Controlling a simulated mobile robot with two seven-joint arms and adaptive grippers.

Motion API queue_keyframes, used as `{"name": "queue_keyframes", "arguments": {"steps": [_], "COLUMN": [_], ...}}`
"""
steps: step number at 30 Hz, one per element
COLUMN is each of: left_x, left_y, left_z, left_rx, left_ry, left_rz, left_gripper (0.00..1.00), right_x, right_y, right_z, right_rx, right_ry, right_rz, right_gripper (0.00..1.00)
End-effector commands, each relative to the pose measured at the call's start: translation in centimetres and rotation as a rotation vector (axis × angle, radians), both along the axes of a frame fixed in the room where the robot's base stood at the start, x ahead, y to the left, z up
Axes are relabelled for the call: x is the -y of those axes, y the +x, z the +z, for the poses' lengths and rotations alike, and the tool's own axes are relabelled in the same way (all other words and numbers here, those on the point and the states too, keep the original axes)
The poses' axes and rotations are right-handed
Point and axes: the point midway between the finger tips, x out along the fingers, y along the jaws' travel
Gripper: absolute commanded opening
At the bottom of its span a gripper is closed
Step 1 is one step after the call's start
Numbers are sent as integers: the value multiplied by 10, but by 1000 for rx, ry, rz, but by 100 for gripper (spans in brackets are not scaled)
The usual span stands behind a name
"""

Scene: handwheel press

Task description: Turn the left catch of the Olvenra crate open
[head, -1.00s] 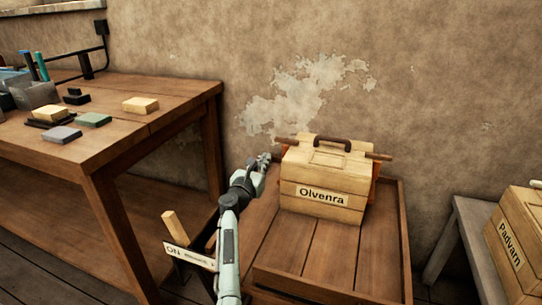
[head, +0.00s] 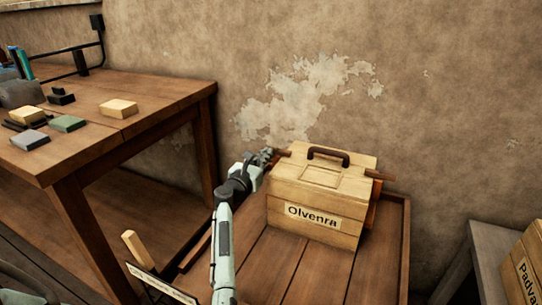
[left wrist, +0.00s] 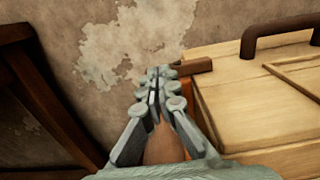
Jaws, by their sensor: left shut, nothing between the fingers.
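The Olvenra crate (head: 312,190) is a pale wooden box with a dark carrying handle on its lid and a name label on its front. Its left catch (head: 281,152) is a brown bar sticking out at the upper left side, partly hidden by my gripper. The catch also shows in the left wrist view (left wrist: 194,67), just right of the fingertips. My left gripper (head: 265,155) is shut and empty at the crate's left side; its fingers (left wrist: 160,78) lie close to the catch, and I cannot tell whether they touch. My right gripper is out of view.
The crate stands on a low brown wooden stand (head: 402,235) with raised edges. A workbench (head: 165,97) with small blocks is at left. The plastered wall (head: 430,100) is close behind.

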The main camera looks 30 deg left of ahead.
Motion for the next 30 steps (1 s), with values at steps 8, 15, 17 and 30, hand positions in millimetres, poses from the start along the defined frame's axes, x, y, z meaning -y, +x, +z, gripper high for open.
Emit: {"name": "queue_keyframes", "arguments": {"steps": [8, 15, 17, 30], "left_x": [-2, -2, -3, -6], "left_y": [-1, -1, -1, 1], "left_z": [0, 0, -1, -1], "left_rx": [0, 0, 0, -1], "left_ry": [0, 1, 1, 1], "left_rz": [1, -4, -11, -89], "left_gripper": [0, 0, 0, 0], "right_x": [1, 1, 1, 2], "right_y": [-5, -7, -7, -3], "right_z": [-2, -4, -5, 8], "right_rx": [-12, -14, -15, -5], "right_ry": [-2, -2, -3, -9], "right_rz": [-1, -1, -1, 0], "right_gripper": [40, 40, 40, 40]}}
